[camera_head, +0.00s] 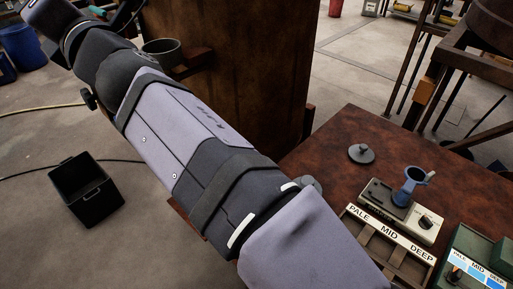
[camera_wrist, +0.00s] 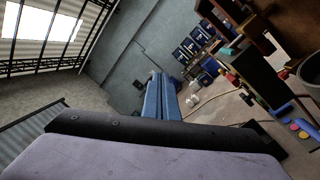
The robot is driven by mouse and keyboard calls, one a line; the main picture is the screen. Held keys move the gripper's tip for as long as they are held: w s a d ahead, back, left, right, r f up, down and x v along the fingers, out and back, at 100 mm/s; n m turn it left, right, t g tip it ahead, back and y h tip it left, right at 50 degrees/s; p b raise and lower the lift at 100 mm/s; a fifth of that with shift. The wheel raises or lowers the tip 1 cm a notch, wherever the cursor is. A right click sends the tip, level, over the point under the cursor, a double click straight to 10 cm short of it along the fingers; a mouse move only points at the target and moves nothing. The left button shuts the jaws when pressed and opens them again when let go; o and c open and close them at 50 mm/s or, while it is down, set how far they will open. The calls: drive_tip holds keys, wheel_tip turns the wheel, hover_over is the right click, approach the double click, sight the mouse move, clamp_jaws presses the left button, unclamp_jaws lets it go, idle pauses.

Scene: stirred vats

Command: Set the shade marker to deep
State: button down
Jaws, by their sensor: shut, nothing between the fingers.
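A green box (camera_head: 470,245) at the lower right corner of the head view carries a strip (camera_head: 478,272) in blue shades, lettered PALE, MID and DEEP. A small dark and orange piece (camera_head: 454,275) stands by its PALE end; it looks like the shade marker, but the frame edge cuts off its lower part. My gripper (camera_wrist: 157,76) shows in the wrist view as two blue fingers pressed together, with nothing between them. It points out over the floor, away from the table. The head view shows my arm but not the gripper, and the wrist view does not show the marker.
A rusty-brown table (camera_head: 330,150) holds a round grey lid (camera_head: 361,153), a pale device (camera_head: 425,226) with a blue cup (camera_head: 411,184), and a compartmented rack (camera_head: 372,240) lettered PALE, MID, DEEP. A black bin (camera_head: 83,190) stands on the floor. A rusty block (camera_head: 240,80) rises behind my arm.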

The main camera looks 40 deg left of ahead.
drive_tip(key=w+d+r+y+p, duration=0.15)
drive_tip(key=d+r+p, duration=0.25)
drive_tip(key=r, duration=0.8)
drive_tip(key=w+d+m+t+h+p, duration=0.1)
drive_tip(key=w+m+t+h+p, duration=0.2)
drive_tip(key=w, duration=0.6)
drive_tip(key=w+d+f+m+t+h, duration=0.1)
drive_tip(key=w+f+m+t+h, duration=0.15)
drive_tip(key=w+f, duration=0.45)
drive_tip(key=w+d+f+m+t+h, duration=0.25)
drive_tip(key=w+f+m, duration=0.2)
drive_tip(key=w, duration=0.45)
drive_tip(key=w+d+f+m+t+h+p, duration=0.25)
drive_tip(key=w+d+f+m+h, duration=0.35)
drive_tip(key=w+d+f, duration=0.75)
drive_tip(key=w+d+f+m+g+h+p, duration=0.3)
drive_tip(key=d+f+h, duration=0.5)
drive_tip(key=d+f, duration=1)
drive_tip(key=s+d+f+m+g+h, duration=0.2)
drive_tip(key=s+d+m+g, duration=0.1)
drive_tip(key=d, duration=0.6)
drive_tip(key=s+d+f+m+g+h, duration=0.2)
drive_tip(key=s+d+g, duration=0.1)
drive_tip(key=d, duration=0.7)
drive_tip(key=shift+s+d+f+m+p, duration=0.25)
drive_tip(key=shift+s+m+p, duration=0.2)
drive_tip(key=shift+s, duration=0.15)
